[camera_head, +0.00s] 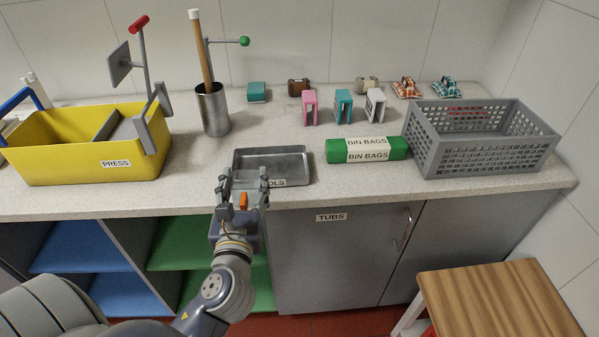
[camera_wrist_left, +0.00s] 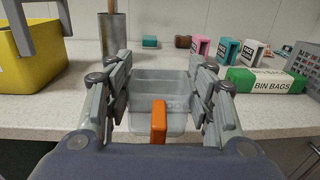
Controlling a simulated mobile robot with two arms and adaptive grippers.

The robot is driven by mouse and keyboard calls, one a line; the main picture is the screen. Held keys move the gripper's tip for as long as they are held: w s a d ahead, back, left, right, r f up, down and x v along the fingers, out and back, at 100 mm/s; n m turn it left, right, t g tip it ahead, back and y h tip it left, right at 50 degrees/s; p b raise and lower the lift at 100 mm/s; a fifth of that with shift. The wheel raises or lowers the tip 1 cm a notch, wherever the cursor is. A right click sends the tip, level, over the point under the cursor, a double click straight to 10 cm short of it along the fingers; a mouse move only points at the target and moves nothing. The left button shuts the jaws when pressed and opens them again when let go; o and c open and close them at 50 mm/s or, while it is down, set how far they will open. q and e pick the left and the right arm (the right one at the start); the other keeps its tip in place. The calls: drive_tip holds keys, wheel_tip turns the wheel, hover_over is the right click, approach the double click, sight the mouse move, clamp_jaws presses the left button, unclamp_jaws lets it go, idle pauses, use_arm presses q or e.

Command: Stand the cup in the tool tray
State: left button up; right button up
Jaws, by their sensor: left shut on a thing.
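My left gripper (camera_head: 243,190) is at the front edge of the counter, in front of the grey metal tool tray (camera_head: 295,158). Its fingers show on both sides of the left wrist view (camera_wrist_left: 160,105), shut on a pale, see-through cup (camera_wrist_left: 150,123). The cup is hard to make out against the tray behind it; in the head view it is a faint shape between the fingers. The tray is shallow, with a label on its front partly hidden by my gripper. My right gripper is not in view.
A metal canister (camera_head: 213,112) with a wooden-handled tool stands behind left. A yellow PRESS tub (camera_head: 60,170) is at left. Green bin bags (camera_head: 367,150) lie right of the tray, then a grey basket (camera_head: 480,155). Small coloured holders (camera_head: 343,106) stand behind. A wooden stool (camera_head: 500,300) is at lower right.

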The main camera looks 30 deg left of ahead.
use_arm(q)
drive_tip(key=shift+w+a+f+n+g+y, duration=0.2)
drive_tip(key=shift+w+a+n+y, duration=0.1)
drive_tip(key=shift+w+a, duration=0.25)
drive_tip(key=shift+w+a+f+n+g+y, duration=0.1)
drive_tip(key=shift+w+a+f+n+y, duration=0.15)
drive_tip(key=shift+w+a, duration=0.2)
drive_tip(key=w+a, duration=0.1)
drive_tip(key=w, duration=0.4)
drive_tip(key=w+f, duration=0.1)
drive_tip(key=w, duration=0.3)
drive_tip(key=w+a, duration=0.1)
drive_tip(key=w, duration=0.4)
drive_tip(key=shift+w+a+f+p, duration=0.15)
drive_tip(key=shift+w+a+p, duration=0.15)
drive_tip(key=shift+a+p, duration=0.1)
drive_tip(key=shift+f+b, duration=0.35)
drive_tip(key=shift+f, duration=1.45)
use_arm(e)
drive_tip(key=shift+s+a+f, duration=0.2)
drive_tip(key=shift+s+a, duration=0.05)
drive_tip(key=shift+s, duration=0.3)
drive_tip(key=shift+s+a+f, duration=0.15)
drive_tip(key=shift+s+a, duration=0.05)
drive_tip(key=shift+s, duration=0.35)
use_arm(q)
drive_tip(key=shift+f, duration=0.1)
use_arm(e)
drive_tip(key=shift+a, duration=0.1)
